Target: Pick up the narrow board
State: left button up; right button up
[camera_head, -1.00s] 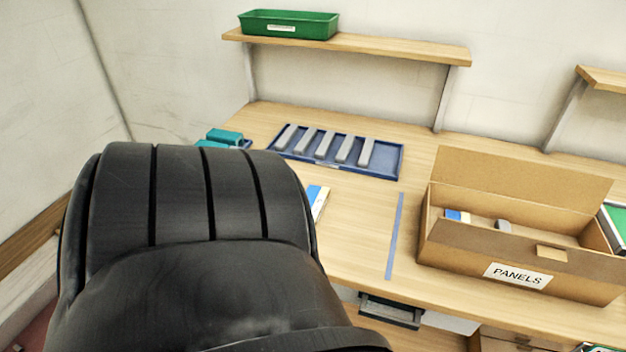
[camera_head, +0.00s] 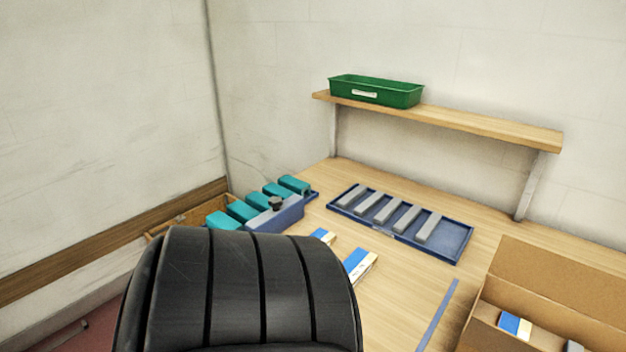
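Two small blue-and-white pieces lie on the wooden table just beyond my black arm link. One blue-and-white piece (camera_head: 322,236) is farther back and partly hidden by my arm. The other blue-and-white piece (camera_head: 359,264) is nearer and looks larger. I cannot tell which of them, if either, is the narrow board. Another blue-and-white piece (camera_head: 515,325) is inside the cardboard box (camera_head: 552,270) at the lower right. Neither gripper is in view.
A blue tray (camera_head: 455,245) with several grey bars lies on the table. Teal blocks (camera_head: 245,211) stand by a blue holder (camera_head: 290,214) at the left. A green bin (camera_head: 385,92) sits on the wall shelf (camera_head: 470,124). A blue strip (camera_head: 438,315) marks the tabletop.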

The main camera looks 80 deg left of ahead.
aim_at(358, 263)
jog(key=u, duration=2.2)
